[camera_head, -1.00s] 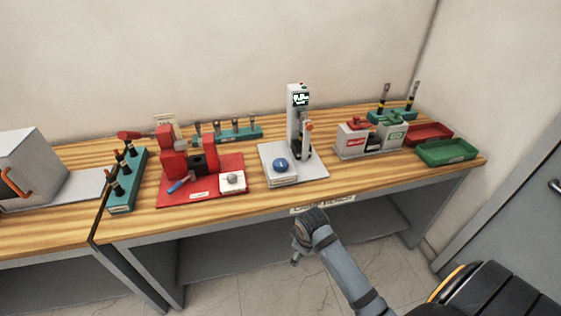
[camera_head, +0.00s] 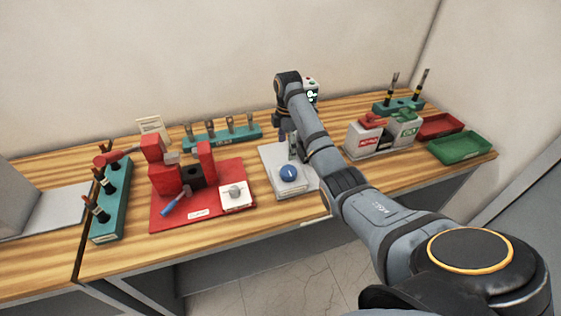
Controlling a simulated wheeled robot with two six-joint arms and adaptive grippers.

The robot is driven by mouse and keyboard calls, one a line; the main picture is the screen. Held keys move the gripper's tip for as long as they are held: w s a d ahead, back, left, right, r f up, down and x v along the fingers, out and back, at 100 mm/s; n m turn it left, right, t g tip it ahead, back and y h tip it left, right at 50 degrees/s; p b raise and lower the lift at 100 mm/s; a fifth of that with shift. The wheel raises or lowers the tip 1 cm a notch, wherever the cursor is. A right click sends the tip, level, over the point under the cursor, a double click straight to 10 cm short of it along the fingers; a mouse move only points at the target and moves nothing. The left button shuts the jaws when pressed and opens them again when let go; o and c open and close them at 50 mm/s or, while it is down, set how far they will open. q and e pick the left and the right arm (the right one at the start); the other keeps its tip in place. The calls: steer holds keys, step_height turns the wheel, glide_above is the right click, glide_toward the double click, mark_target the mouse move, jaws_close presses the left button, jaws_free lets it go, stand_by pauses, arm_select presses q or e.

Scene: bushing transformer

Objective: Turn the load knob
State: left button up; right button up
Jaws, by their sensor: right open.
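A blue knob (camera_head: 288,173) with a white mark on top sits on the front of the grey base plate (camera_head: 308,184) of the test stand. The stand's display head (camera_head: 311,92) shows behind my right arm, and most of its column is hidden. My right gripper (camera_head: 288,146) is open and points down just behind and above the blue knob, apart from it as far as I can see. Its fingers are small and partly covered by the arm. A second, pale knob (camera_head: 235,191) sits on a white block on the red fixture. My left gripper is out of view.
The red fixture (camera_head: 165,212) with a blue-handled tool stands to the left. Teal racks (camera_head: 110,215) hold several pins. Red and grey-green boxes (camera_head: 367,141), a red tray (camera_head: 437,124) and a green tray (camera_head: 466,151) stand right. The wooden table front is clear.

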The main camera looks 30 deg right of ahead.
mark_target(289, 170)
steer(key=s+f, duration=0.1)
steer(key=s+f+p, duration=0.1)
steer(key=s, duration=0.1)
steer(key=shift+s, duration=0.2)
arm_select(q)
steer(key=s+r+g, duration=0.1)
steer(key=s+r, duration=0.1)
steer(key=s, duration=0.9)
arm_select(e)
steer(key=shift+w+f+p, duration=0.25)
steer(key=shift+f+p, duration=0.2)
steer(key=shift+f, duration=0.65)
steer(key=shift+w+f, duration=0.25)
steer(key=shift+f, duration=0.3)
steer(key=shift+w+f, duration=0.2)
steer(key=shift+f, duration=0.3)
steer(key=f, duration=0.2)
steer(key=shift+w+f+p, duration=0.3)
steer(key=shift+f, duration=0.1)
steer(key=shift+s+f, duration=0.15)
steer(key=shift+f, duration=0.05)
steer(key=shift+s, duration=0.15)
steer(key=shift+c, duration=1)
steer(key=c, duration=0.9)
steer(key=shift+c, duration=0.3)
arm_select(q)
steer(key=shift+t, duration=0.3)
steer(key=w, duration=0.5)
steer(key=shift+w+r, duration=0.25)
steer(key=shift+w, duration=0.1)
